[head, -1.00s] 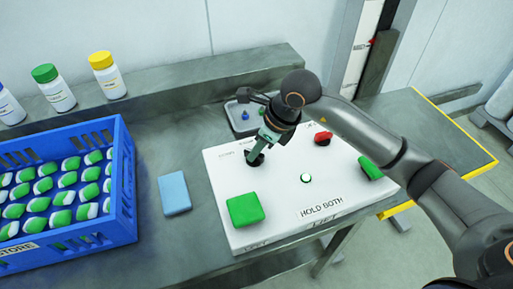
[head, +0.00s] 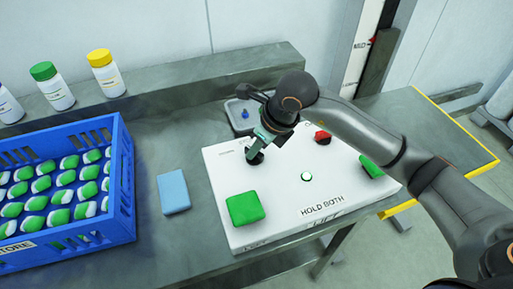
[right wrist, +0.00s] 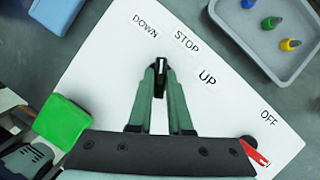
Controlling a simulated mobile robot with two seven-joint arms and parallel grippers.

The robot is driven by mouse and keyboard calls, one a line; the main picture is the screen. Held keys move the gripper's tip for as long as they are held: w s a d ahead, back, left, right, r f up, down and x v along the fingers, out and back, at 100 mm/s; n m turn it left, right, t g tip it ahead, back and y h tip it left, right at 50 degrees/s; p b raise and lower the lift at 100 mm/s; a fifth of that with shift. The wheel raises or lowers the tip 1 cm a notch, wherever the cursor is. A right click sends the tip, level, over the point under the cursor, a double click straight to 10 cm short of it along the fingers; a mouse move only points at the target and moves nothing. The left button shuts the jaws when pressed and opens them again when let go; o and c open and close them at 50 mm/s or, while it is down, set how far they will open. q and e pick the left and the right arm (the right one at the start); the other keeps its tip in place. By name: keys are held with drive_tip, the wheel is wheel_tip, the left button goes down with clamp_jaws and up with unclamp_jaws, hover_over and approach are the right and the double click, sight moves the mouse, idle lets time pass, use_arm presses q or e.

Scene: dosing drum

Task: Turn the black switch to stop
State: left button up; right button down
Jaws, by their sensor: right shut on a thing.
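The black switch (head: 255,158) stands at the back left of the white panel (head: 288,222). My right gripper (head: 260,146) comes down on it from above and is shut on it. In the right wrist view the green fingers clasp the switch (right wrist: 160,88) on both sides. Its white mark points nearly straight up in that view, between the DOWN label (right wrist: 145,26) and the STOP label (right wrist: 187,42). The UP label (right wrist: 207,77) lies to the right. The fingers hide part of the switch. My left gripper is not in view.
The panel also bears a green block (head: 245,208), a second green one (head: 370,167), a white button (head: 307,176) and a red knob (head: 322,137). A grey tray (right wrist: 303,62) lies behind it. A blue crate (head: 122,190) and a light-blue block (head: 174,191) are at left.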

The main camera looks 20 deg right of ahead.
drive_tip(key=m+h+b, duration=0.1)
drive_tip(key=m, duration=0.1)
drive_tip(key=m+t+b, duration=0.1)
drive_tip(key=m, duration=0.2)
drive_tip(key=shift+a+h, duration=0.15)
drive_tip(key=shift+h, duration=0.25)
drive_tip(key=shift+m+h, duration=0.3)
drive_tip(key=shift+m, duration=0.5)
drive_tip(key=c, duration=0.8)
unclamp_jaws()
drive_tip(key=shift+b, duration=0.3)
drive_tip(key=shift+c, duration=0.2)
drive_tip(key=p+v, duration=0.1)
drive_tip(key=v, duration=1.1)
drive_tip(key=shift+r+p, duration=0.3)
drive_tip(key=shift+r, duration=0.05)
drive_tip(key=shift+s, duration=0.1)
